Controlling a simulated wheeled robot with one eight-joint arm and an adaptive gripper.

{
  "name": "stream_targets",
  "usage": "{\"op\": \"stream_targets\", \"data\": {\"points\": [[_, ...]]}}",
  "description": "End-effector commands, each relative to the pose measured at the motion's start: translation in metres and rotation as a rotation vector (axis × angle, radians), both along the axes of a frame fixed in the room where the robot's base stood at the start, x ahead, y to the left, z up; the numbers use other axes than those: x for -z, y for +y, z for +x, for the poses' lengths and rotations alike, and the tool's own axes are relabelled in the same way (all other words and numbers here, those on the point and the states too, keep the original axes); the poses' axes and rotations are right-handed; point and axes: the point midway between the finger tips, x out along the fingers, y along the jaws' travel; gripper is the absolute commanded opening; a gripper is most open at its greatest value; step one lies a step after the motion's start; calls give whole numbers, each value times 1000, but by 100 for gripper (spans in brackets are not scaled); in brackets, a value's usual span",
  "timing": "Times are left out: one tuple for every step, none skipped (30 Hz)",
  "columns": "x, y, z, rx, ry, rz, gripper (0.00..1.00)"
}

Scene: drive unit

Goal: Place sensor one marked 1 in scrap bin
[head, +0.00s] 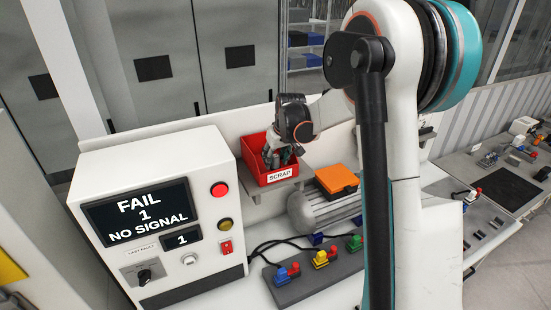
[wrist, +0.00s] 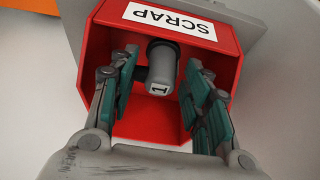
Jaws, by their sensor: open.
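The sensor marked 1 (wrist: 160,68) is a grey cylinder with a dark cap. In the wrist view it shows inside the red scrap bin (wrist: 158,127), between my fingers with gaps on both sides. My gripper (wrist: 185,92) is open, its green-padded fingers reaching over the bin. In the head view my gripper (head: 279,156) is at the red scrap bin (head: 279,178), which carries a SCRAP label. The sensor cannot be made out clearly there. Whether it rests on the bin floor is hard to tell.
A white test box (head: 160,215) left of the bin reads FAIL 1 NO SIGNAL. Right of the bin, an orange block (head: 337,179) sits on a grey motor (head: 325,212). A grey strip (head: 314,279) with red, blue, yellow and green connectors lies in front. Black cables run beside it.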

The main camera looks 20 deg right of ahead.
Motion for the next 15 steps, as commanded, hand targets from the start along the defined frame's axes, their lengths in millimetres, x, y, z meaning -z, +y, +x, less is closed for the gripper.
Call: {"op": "stream_targets", "data": {"points": [[-5,0,-3,0,0,0,44],[-9,0,-4,0,0,0,44],[-14,0,-7,1,0,0,44],[-19,0,-9,1,0,0,44],[-23,0,-11,1,0,0,44],[-30,0,-14,1,0,0,44],[-36,0,-16,1,0,0,44],[-41,0,-19,1,0,0,44],[-49,0,-22,1,0,0,44],[-54,0,-24,1,0,0,44],[-60,0,-26,1,0,0,44],[-67,0,-29,1,0,0,44],[-72,0,-31,1,0,0,44],[-77,0,-33,1,0,0,44],[-83,0,-35,1,0,0,44]]}}
